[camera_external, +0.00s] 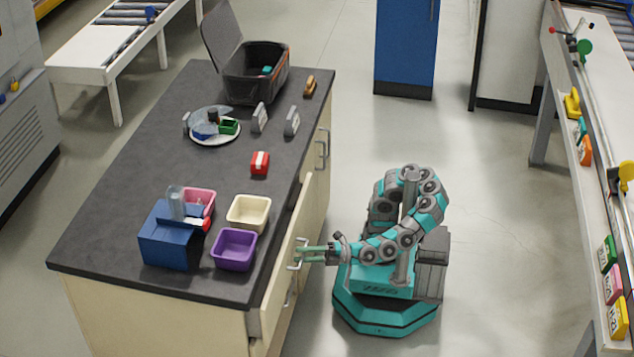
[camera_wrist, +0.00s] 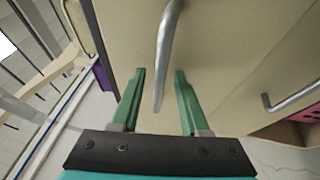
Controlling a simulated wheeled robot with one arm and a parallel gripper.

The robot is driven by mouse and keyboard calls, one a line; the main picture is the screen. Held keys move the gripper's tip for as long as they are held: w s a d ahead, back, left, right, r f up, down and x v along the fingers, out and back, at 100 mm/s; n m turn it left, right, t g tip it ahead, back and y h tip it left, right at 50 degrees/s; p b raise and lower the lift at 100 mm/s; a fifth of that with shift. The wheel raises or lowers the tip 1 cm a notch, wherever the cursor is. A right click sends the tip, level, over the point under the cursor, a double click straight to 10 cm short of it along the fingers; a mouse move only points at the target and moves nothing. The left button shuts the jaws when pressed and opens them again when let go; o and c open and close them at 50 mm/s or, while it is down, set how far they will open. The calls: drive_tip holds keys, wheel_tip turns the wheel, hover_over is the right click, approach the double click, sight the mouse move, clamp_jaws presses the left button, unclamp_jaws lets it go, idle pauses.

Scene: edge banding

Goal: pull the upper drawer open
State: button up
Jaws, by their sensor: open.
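The upper drawer (camera_external: 281,262) is in the cream cabinet under the dark counter, on the side facing me. Its front seems to stand slightly out from the cabinet; I cannot tell how far. Its grey bar handle (camera_external: 297,246) is at my gripper's tips. In the wrist view the handle (camera_wrist: 168,35) runs down between the two green fingers, with a gap on each side. My gripper (camera_external: 304,254) is open around the handle and also shows in the wrist view (camera_wrist: 158,88). A lower handle (camera_wrist: 290,98) sits to the right in the wrist view.
The counter (camera_external: 130,170) carries a purple bin (camera_external: 234,250), a cream bin (camera_external: 248,212), a blue box (camera_external: 168,240) and a red block (camera_external: 260,163) above the drawers. Open floor (camera_external: 500,250) lies right of my base, before a workbench (camera_external: 590,90).

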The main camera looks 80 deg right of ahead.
drive_tip(key=shift+c, duration=0.2)
clamp_jaws()
idle(1.3)
